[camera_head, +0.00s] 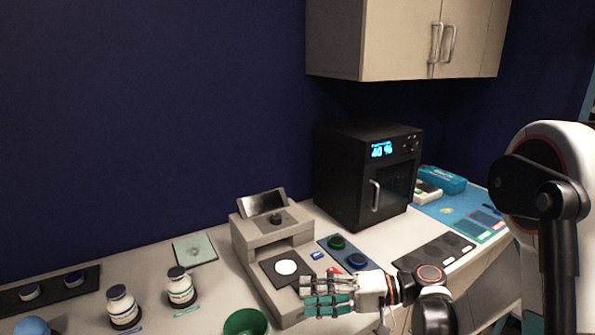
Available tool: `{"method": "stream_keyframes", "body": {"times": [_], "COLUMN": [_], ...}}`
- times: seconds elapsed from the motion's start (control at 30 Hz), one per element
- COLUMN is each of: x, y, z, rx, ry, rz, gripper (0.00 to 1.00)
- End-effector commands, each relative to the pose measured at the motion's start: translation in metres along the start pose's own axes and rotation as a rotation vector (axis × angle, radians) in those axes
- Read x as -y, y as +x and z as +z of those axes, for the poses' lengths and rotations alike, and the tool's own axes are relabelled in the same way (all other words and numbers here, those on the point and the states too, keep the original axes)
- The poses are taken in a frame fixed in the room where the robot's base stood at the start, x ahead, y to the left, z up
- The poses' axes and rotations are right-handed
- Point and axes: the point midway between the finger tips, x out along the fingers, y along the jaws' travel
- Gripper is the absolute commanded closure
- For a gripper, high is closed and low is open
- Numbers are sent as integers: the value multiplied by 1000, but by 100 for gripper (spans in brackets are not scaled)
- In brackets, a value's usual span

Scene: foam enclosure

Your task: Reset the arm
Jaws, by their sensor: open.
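My gripper (308,295) is near the bottom centre of the head view, its teal-padded fingers pointing left. It is open, and I see nothing held between the fingers. It appears in front of the beige device (255,259) with a tilted dark screen and a white disc on its front. I cannot tell the height of the fingers above the counter. My arm runs from the gripper to the right edge of the view, and part of it is cut off at the bottom.
A black oven-like box (336,167) stands behind. Two white bottles (181,289), a green cup (246,323) and a pale square plate (195,250) are at left. A dark pad (433,256) lies right. Wall cabinets (375,40) hang above.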

Motion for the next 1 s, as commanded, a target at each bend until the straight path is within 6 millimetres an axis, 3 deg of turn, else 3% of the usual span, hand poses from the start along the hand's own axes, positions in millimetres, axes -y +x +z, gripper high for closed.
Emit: {"method": "stream_keyframes", "body": {"times": [0.27,0.47,1.0], "x": [19,27,41], "y": [-6,-24,-110], "z": [8,24,91], "rx": [-69,-125,-278], "ry": [36,31,-114], "rz": [298,509,1050], "gripper": [48,48,48]}}
